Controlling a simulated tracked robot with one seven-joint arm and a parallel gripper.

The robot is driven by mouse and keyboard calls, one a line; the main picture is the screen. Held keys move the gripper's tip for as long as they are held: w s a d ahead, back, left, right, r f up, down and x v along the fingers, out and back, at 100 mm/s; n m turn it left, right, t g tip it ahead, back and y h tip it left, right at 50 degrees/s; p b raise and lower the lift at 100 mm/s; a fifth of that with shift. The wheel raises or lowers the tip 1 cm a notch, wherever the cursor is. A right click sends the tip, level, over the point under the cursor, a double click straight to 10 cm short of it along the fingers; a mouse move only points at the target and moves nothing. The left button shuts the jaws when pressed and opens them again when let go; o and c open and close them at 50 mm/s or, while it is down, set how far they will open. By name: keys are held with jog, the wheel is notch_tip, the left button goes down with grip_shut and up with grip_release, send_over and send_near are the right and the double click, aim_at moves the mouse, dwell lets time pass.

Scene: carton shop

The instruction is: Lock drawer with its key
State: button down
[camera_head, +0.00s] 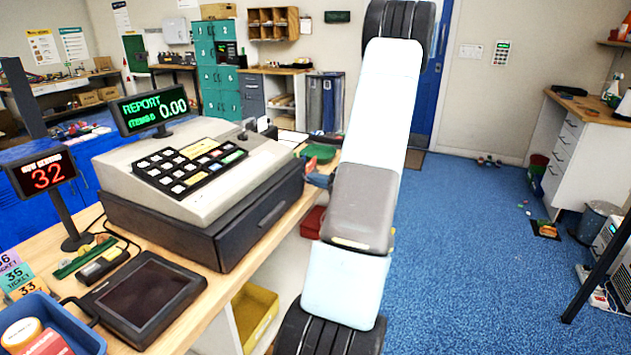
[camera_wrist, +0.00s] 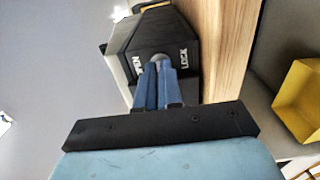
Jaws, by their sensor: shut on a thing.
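The black drawer (camera_head: 262,222) sits under the beige cash register (camera_head: 205,170) on the wooden counter, and looks shut. In the wrist view the drawer's black face (camera_wrist: 185,32) fills the upper middle, with white lettering on both sides of a lock; the right word reads LOCK. My gripper (camera_wrist: 160,66) has its blue fingers close together at the lock, shut on the key. The key is mostly hidden between the fingers; a small grey rounded part (camera_wrist: 158,58) shows at their tips. I cannot tell how far the key is in.
The wooden counter edge (camera_wrist: 228,45) runs beside the drawer. A yellow bin (camera_head: 255,312) is below the counter. A card terminal tablet (camera_head: 143,295) and ticket display (camera_head: 47,172) stand left. Blue floor to the right is mostly clear.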

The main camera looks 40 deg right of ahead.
jog(key=shift+s+d+f, duration=0.1)
jog(key=shift+d, duration=0.1)
jog(key=c, duration=1.6)
grip_release()
jog(key=o, duration=0.3)
jog(key=shift+a, duration=0.1)
jog(key=v, duration=1.3)
jog(key=shift+s, duration=0.3)
